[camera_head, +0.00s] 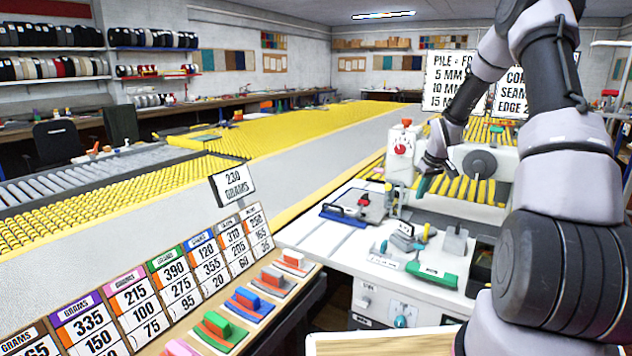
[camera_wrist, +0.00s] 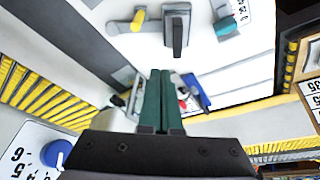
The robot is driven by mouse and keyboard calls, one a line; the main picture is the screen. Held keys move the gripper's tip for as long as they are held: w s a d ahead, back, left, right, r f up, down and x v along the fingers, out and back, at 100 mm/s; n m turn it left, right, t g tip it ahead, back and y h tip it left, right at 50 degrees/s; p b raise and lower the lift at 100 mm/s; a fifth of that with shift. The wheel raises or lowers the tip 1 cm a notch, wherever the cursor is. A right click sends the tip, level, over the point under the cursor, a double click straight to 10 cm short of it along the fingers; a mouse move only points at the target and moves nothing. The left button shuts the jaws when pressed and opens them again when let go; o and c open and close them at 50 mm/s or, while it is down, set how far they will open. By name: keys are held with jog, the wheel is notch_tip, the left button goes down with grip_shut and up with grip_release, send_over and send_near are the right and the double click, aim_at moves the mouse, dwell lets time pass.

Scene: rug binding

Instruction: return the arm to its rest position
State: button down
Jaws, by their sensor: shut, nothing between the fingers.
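My arm rises at the right of the head view, bends high up and comes down over the white machine bench. My gripper (camera_head: 424,186) hangs above the bench, in front of the white machine head (camera_head: 402,150). In the wrist view the two dark green fingers of my gripper (camera_wrist: 166,76) lie side by side, shut and empty. The bench top lies beyond them, apart from the fingertips as far as I can tell.
The white bench (camera_head: 350,258) carries a green-handled tool (camera_head: 432,276), a grey block (camera_head: 455,243) and a blue-and-red tool (camera_head: 347,214). Left of it, a sloped rack holds number cards (camera_head: 131,302) and coloured blocks (camera_head: 247,298). A yellow roller conveyor (camera_head: 310,124) runs behind.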

jog(key=s+a+r+m, duration=0.1)
jog(key=s+a+r, duration=0.1)
jog(key=s+r, duration=0.45)
jog(key=s+a+r+m+t+h, duration=0.1)
jog(key=s+a+r, duration=0.2)
jog(key=r, duration=0.6)
jog(key=s+a+r+m, duration=0.1)
jog(key=s+a+r, duration=0.1)
jog(key=s+r, duration=0.45)
jog(key=s+a+r+m+t+y, duration=0.1)
jog(key=s+a+r+m, duration=0.1)
jog(key=s, duration=0.9)
jog(key=s+a+r+m+t+y, duration=0.1)
jog(key=s+a+r+m, duration=0.1)
jog(key=s+a+r, duration=0.2)
jog(key=s+r, duration=0.3)
jog(key=s, duration=0.4)
jog(key=shift+a+m, duration=0.25)
jog(key=shift+m, duration=0.15)
